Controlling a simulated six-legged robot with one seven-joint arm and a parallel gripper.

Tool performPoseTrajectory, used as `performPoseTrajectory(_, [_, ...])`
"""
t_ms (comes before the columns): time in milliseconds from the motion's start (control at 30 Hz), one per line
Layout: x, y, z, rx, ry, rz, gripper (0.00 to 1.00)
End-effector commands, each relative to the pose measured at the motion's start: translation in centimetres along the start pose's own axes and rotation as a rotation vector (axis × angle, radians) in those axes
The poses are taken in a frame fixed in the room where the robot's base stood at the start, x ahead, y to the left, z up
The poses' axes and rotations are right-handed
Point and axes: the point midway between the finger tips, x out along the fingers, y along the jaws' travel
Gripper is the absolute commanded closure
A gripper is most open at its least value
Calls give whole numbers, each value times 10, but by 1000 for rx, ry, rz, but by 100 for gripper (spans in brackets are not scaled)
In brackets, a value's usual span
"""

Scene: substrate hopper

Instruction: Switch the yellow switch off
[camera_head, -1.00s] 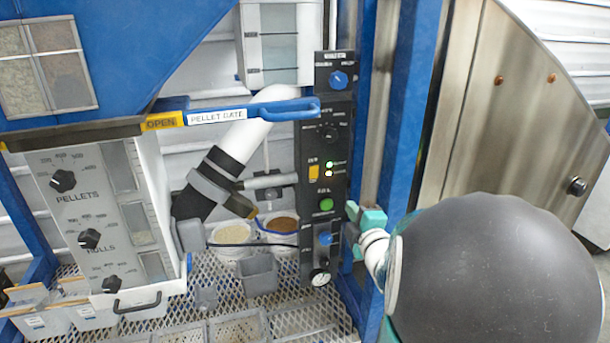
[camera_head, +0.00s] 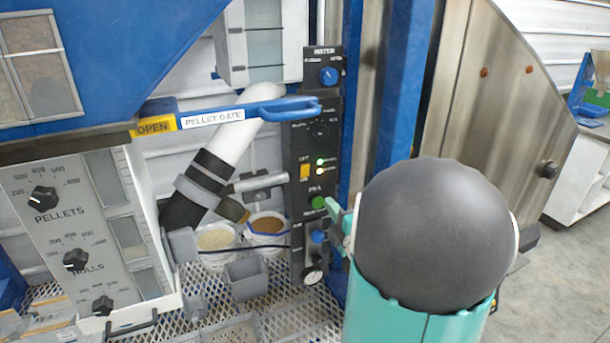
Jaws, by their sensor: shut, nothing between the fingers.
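The yellow switch (camera_head: 305,172) is a small rocker on the tall black control panel (camera_head: 297,228), left of two small lit lamps. A green button (camera_head: 319,202) sits below it. My gripper (camera_head: 334,216) is a teal pair of fingers just right of the panel, lower than the switch and apart from it. The fingers look close together and hold nothing. The dark round joint of my arm hides much of the gripper's rear and wrist. The switch itself is unobstructed.
A blue knob (camera_head: 328,76) tops the panel; a blue valve knob (camera_head: 319,237) and gauge (camera_head: 313,275) sit low. The blue pellet gate handle (camera_head: 290,109) juts out above the switch. A blue post (camera_head: 407,80) stands right of the panel. Buckets and bins lie left.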

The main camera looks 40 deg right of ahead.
Motion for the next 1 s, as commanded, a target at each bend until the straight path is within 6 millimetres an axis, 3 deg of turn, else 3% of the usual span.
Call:
performPoseTrajectory(267, [17, -1, 0, 0, 0, -1, 100])
performPoseTrajectory(800, [121, -1, -3, 1, 1, 0, 100])
performPoseTrajectory(1000, [141, -1, -3, 2, -1, 0, 100])
